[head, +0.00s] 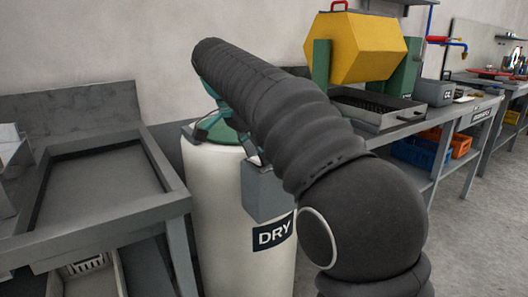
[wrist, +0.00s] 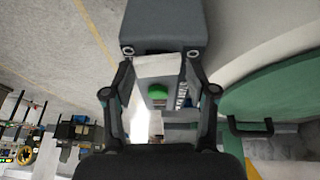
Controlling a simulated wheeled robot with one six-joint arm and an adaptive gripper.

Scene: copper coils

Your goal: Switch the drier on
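The drier is a white drum (head: 222,225) with a green lid (head: 225,133) and a "DRY" label (head: 273,233), left of centre in the head view. A grey box (head: 268,192) is fixed to its side. In the wrist view the green lid (wrist: 270,92) is at the right and the grey box (wrist: 165,28) at the top. A round green button (wrist: 157,92), with partly hidden lettering beside it, shows between my fingers. My gripper (wrist: 160,72) has its fingers apart, with nothing visibly gripped. Contact with the box cannot be told. The head view mostly hides my gripper behind my arm.
A grey sink-like bench (head: 100,185) stands close to the drier's left. A yellow tumbler (head: 358,45) on green supports and a grey tray (head: 375,107) are on the bench behind. Blue and orange crates (head: 425,150) sit underneath. The floor at the right is clear.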

